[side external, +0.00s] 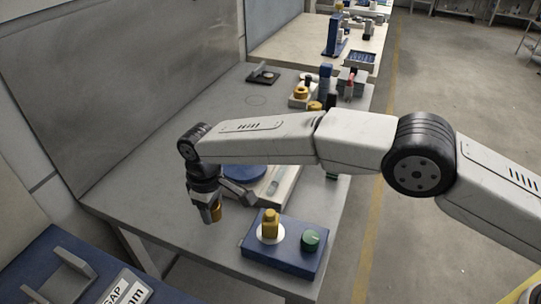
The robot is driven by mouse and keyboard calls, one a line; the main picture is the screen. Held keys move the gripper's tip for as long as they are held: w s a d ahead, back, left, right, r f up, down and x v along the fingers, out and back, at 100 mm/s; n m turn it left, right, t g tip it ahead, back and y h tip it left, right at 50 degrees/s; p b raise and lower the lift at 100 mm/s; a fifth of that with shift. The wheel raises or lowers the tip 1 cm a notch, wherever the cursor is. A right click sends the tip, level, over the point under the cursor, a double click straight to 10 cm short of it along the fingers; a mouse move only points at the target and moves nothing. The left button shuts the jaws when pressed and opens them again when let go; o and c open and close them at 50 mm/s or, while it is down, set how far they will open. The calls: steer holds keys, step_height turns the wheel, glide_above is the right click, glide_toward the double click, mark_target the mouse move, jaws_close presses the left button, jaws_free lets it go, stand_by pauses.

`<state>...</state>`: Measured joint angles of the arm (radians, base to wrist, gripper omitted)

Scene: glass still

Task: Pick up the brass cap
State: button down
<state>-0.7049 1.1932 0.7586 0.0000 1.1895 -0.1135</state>
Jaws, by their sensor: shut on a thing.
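My gripper (209,216) points down over the left front part of the grey table. It is shut on a small brass-coloured piece, which I take to be the brass cap (215,213). The cap shows at the right side of the fingers, and the rest of it is hidden by them. I cannot tell from this view whether the cap is clear of the table top. Another brass-yellow piece (270,223) stands upright on a white disc on a blue box, to the right of my gripper and apart from it.
The blue box (283,262) also carries a green knob (310,240). A pale base with a round blue part (246,171) stands behind my gripper, partly hidden by my arm. Small fixtures (300,93) line the far right edge. The grey table (160,175) is clear at left.

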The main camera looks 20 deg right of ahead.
steer(key=shift+r, duration=1.3)
